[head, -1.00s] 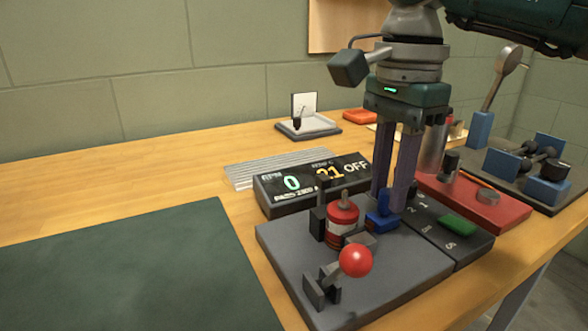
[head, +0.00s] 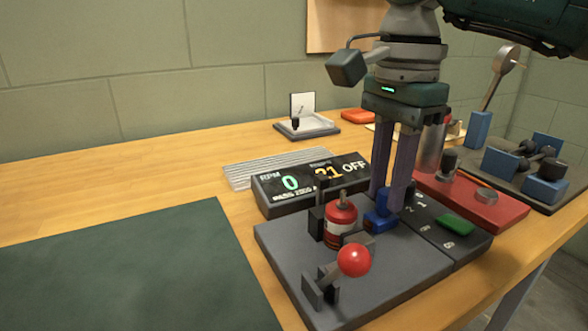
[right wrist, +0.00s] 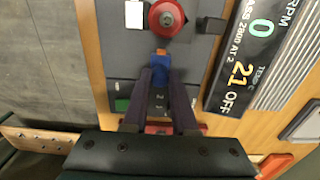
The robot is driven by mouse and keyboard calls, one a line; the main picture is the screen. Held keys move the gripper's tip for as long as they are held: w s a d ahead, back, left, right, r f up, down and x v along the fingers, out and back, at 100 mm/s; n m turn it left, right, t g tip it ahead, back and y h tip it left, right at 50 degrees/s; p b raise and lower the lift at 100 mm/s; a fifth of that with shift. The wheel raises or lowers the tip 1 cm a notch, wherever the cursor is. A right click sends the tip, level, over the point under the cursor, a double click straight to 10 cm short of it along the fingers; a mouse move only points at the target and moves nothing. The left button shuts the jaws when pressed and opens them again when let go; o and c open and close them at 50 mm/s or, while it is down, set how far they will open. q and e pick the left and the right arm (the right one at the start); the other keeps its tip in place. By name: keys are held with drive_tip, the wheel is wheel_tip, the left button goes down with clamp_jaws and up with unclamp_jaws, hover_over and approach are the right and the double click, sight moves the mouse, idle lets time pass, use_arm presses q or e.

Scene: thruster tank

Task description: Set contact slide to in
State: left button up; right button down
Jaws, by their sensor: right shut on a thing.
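The blue block (head: 379,220), which looks like the contact slide's grip, sits on the dark grey base plate (head: 290,262), just right of a red-and-white cylinder (head: 341,222). My right gripper (head: 388,207) points down with its fingers shut on the blue block. In the right wrist view the blue block (right wrist: 159,70) lies between the fingertips, with an orange tip (right wrist: 161,51) facing the red cylinder (right wrist: 166,18). A small gap seems to remain between the tip and the cylinder, but I cannot tell surely. My left gripper is not in view.
A red-ball lever (head: 353,260) stands at the plate's front. A display box (head: 310,185) reading 0, 21 and OFF stands behind. A plate with a green block (head: 454,225) and a red plate (head: 490,207) lie to the right. The dark mat (head: 120,270) is clear.

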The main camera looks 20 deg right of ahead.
drive_tip(key=shift+s+a, duration=0.1)
drive_tip(key=shift+a, duration=1.2)
drive_tip(key=c, duration=0.7)
unclamp_jaws()
drive_tip(key=shift+r, duration=0.1)
drive_tip(key=shift+r, duration=0.35)
wheel_tip(320, 180, up, 9)
drive_tip(key=shift+r+p, duration=0.1)
drive_tip(key=shift+p, duration=0.3)
